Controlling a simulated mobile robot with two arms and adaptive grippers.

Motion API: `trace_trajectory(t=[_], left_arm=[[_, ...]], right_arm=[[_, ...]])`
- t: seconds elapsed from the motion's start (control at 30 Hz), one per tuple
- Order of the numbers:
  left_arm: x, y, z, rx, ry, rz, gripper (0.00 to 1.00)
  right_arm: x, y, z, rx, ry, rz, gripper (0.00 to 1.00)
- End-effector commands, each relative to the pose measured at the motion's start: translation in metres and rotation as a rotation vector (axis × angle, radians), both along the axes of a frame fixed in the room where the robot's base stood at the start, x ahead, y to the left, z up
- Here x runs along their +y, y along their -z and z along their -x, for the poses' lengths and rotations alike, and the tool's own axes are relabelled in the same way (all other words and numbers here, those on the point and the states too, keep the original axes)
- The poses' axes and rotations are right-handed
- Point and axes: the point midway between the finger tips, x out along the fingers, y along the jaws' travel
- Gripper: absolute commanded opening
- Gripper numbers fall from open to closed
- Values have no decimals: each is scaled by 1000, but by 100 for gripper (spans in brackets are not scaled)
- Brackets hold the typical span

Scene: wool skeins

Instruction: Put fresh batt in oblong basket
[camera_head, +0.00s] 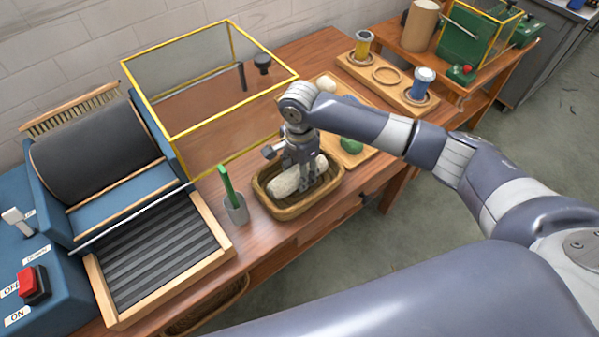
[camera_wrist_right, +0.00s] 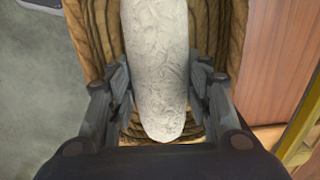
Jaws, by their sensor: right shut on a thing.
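The oblong basket (camera_head: 290,211) is a brown woven tray with a raised rim, standing near the front edge of the wooden table. A pale, whitish wool batt (camera_head: 286,182) lies lengthwise in it. My right gripper (camera_head: 300,178) reaches down into the basket from above and is shut on the batt. In the right wrist view the batt (camera_wrist_right: 157,60) runs between the two fingers of the gripper (camera_wrist_right: 160,95), with the basket's woven wall (camera_wrist_right: 232,40) around it. Part of the batt is hidden by the gripper in the head view. My left gripper is not in view.
A blue carding machine (camera_head: 100,165) with a dark drum and ribbed tray (camera_head: 160,255) stands at left. A grey cup (camera_head: 236,211) with a green handle stands beside the basket. A yellow-edged clear guard (camera_head: 210,80) stands behind. A wooden board (camera_head: 360,158) with a green ball lies right.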

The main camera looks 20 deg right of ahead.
Motion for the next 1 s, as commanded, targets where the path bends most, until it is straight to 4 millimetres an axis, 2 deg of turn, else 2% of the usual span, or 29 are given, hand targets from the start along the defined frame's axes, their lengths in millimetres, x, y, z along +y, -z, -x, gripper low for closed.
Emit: trace_trajectory(t=[0.1, 0.47, 0.5, 0.57, 1.0], left_arm=[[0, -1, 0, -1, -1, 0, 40], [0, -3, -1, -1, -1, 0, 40], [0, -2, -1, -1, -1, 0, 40], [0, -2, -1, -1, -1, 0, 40], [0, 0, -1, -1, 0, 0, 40]], right_arm=[[0, 9, 0, -1, -1, 1, 30], [0, 12, 0, -2, -1, -2, 30], [0, 13, -1, -3, -1, -1, 52], [0, 13, -1, -3, -1, -1, 66], [0, 7, -1, -3, -1, -1, 66]])
